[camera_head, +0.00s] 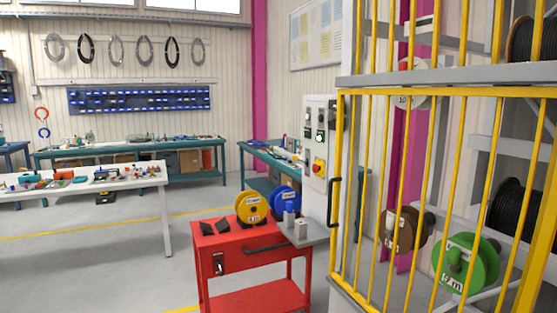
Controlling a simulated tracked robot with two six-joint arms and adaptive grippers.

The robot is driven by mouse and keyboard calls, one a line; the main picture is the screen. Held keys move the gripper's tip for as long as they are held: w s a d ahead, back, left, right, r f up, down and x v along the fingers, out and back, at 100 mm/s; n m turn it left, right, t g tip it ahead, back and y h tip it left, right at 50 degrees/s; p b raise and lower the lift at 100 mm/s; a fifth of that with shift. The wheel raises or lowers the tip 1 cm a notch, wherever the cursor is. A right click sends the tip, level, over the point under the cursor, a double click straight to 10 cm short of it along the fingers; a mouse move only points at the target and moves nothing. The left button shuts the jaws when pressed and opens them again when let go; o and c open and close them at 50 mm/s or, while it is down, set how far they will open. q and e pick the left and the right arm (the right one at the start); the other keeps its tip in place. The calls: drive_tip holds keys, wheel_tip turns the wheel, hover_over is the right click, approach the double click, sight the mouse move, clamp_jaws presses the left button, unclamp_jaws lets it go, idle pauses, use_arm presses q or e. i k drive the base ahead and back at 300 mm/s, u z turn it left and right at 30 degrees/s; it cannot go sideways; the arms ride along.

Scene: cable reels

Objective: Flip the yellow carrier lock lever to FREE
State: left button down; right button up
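I cannot make out the yellow carrier lock lever or a FREE marking in this view. The reel rack stands at the right behind a yellow barred gate (388,92) with a black handle (334,203). A grey control box (312,188) beside the gate carries small buttons, a lit green one, and a red knob on a yellow plate (318,167). Behind the bars are a green reel (484,262), a brown reel (397,230) and black cable reels (513,212). Neither of my grippers is in view.
A red cart (235,248) with a yellow reel (251,207) and a blue reel stands in front of the control box. A white table (150,176) is at the left, with teal workbenches (125,148) behind. Grey floor (90,270) is clear at front left.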

sight(295, 158)
drive_tip(key=z, duration=0.1)
drive_tip(key=k, duration=0.85)
drive_tip(key=u, duration=0.2)
drive_tip(key=i, duration=0.85)
drive_tip(key=z, duration=0.15)
drive_tip(key=k, duration=0.6)
drive_tip(key=u, duration=0.65)
drive_tip(key=i, duration=1.3)
drive_tip(key=u, duration=0.65)
